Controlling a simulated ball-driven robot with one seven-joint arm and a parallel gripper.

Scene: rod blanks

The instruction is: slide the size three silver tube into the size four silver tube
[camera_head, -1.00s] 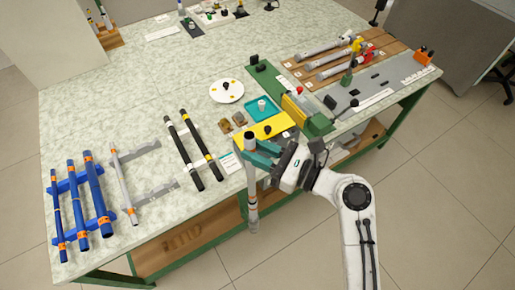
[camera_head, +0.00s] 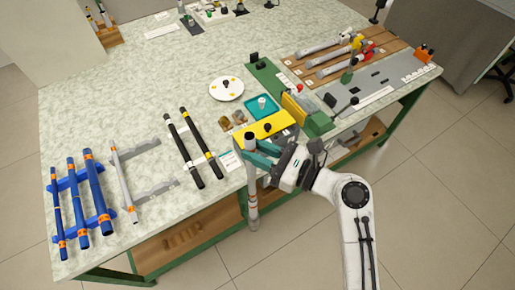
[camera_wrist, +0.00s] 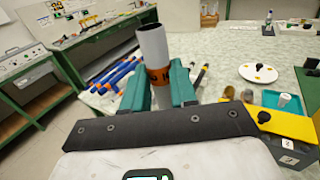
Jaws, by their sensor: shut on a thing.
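My gripper (camera_head: 258,152) is shut on a silver tube (camera_head: 252,205), held upright at the table's front edge, its lower part hanging down in front of the edge. In the wrist view the tube (camera_wrist: 153,45) stands between the teal fingers (camera_wrist: 162,88), with an orange band and an open-looking top end. Its size mark is not readable. Another slim silver tube (camera_head: 122,180) with orange bands lies on a grey rack at the left. More silver tubes (camera_head: 318,48) lie on the wooden boards at the back right. I cannot tell which tube is size three or size four.
Blue tubes (camera_head: 95,190) lie on a blue rack at the far left. Two black tubes (camera_head: 184,150) lie in the middle. A yellow plate (camera_head: 266,127), teal tray (camera_head: 262,107) and green fixture (camera_head: 318,120) stand close to my gripper. Table between them is partly clear.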

